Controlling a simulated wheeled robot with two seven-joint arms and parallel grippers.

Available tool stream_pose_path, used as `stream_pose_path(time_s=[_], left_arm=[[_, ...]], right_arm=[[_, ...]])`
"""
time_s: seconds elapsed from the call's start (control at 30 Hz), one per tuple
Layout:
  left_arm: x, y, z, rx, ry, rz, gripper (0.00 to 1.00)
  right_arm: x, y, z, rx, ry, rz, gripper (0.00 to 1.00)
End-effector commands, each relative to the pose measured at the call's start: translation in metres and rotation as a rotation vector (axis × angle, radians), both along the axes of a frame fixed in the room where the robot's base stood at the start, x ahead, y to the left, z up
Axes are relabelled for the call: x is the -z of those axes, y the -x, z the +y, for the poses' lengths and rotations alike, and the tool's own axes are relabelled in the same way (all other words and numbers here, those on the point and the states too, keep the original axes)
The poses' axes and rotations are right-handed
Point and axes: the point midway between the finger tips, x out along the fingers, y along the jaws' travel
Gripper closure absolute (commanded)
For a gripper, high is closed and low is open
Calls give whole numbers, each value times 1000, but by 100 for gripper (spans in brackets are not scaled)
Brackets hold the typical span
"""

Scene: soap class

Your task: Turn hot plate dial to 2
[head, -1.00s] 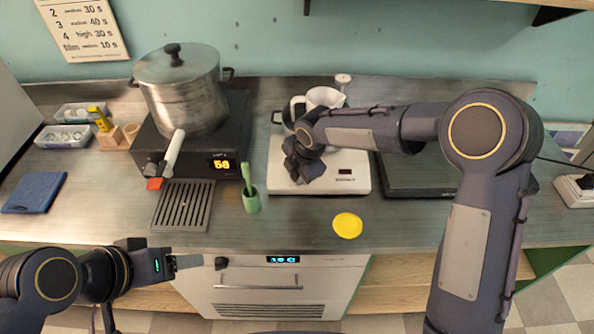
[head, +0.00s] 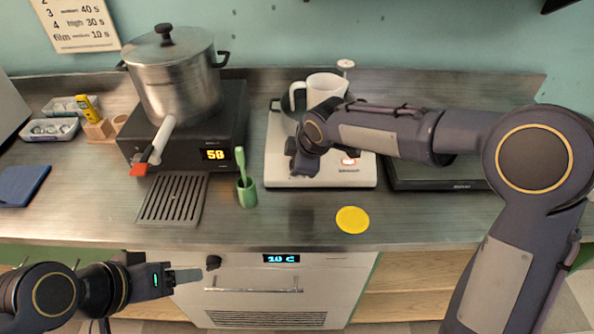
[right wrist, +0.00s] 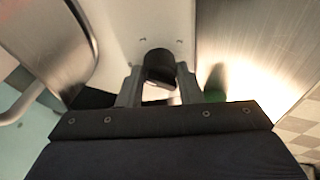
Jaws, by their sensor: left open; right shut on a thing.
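The white hot plate (head: 338,176) stands at the middle of the counter, with a small lit red display (head: 349,162) on its front. A dark pan (head: 286,108) and a white pitcher (head: 325,89) sit on it. My right gripper (head: 296,163) is at the hot plate's front left and hides the dial in the head view. In the right wrist view the dark round dial (right wrist: 158,66) sits between the fingers (right wrist: 158,84), which are shut on it. Its markings cannot be read. My left gripper (head: 188,275) is open and empty before the counter, near the oven knob (head: 213,262).
A black cooker (head: 190,152) showing 58 carries a large steel pot (head: 180,85) at left. A dark flat device (head: 440,175) is at right.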

Motion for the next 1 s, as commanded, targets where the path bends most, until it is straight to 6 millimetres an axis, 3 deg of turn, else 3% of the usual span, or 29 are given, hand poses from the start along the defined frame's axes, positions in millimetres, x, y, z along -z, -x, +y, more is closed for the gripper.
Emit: stream_pose_path(time_s=[0.1,1.0], left_arm=[[22,0,0,0,0,0,36],[129,0,0,0,0,0,36]], right_arm=[[5,0,0,99,-51,-5,91],[4,2,1,862,-431,-4,91]])
